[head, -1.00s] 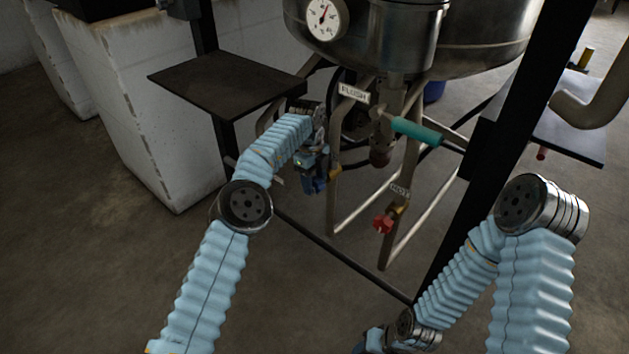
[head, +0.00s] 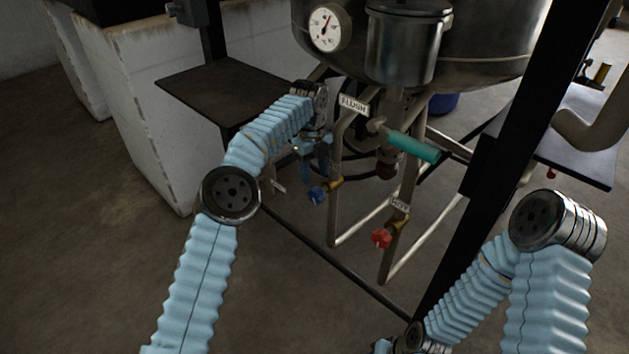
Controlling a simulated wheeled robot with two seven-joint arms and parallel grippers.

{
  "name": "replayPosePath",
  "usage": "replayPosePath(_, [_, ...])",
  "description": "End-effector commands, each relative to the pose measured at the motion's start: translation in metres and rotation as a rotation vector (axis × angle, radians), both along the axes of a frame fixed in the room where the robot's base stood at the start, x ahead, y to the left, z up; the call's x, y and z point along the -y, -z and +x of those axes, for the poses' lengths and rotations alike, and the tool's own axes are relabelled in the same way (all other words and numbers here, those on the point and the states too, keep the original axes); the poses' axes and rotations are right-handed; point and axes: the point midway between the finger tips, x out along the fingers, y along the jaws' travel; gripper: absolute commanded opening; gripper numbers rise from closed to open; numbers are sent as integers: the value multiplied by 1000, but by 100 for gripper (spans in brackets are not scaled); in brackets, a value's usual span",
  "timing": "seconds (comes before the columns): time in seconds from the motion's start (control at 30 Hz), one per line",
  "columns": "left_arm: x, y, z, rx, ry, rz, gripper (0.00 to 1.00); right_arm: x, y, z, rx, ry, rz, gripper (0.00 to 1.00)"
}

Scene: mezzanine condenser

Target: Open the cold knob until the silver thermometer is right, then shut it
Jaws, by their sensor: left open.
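The blue knob (head: 316,194) sits on a brass valve on the left pipe under the steel vessel; it appears to be the cold knob, though I read no label on it. A round white dial thermometer with a silver rim (head: 325,27) is on the vessel, its needle pointing up and slightly right; its numbers are too small to read. My left gripper (head: 312,160) is open, just above and behind the blue knob, and looks apart from it. My right arm runs to the bottom edge, where its gripper (head: 382,346) is mostly cut off.
A red knob (head: 381,238) is on the right pipe beneath a small tag. A teal lever (head: 412,147) sits by a FLUSH label (head: 354,104). A dark shelf (head: 215,85) is at left, and a black post (head: 490,150) stands at right. The floor in front is clear.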

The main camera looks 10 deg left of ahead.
Motion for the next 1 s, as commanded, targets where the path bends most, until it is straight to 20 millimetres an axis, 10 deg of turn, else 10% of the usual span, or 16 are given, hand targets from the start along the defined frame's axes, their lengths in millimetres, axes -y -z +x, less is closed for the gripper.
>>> replayPosePath(0.7, [35, 1, -20, -160, 2467, 328, 51, 0, 0, 0, 0, 0, 0, 43])
replayPosePath(1.0, [29, 5, -25, -337, 2918, 327, 51, 0, 0, 0, 0, 0, 0, 43])
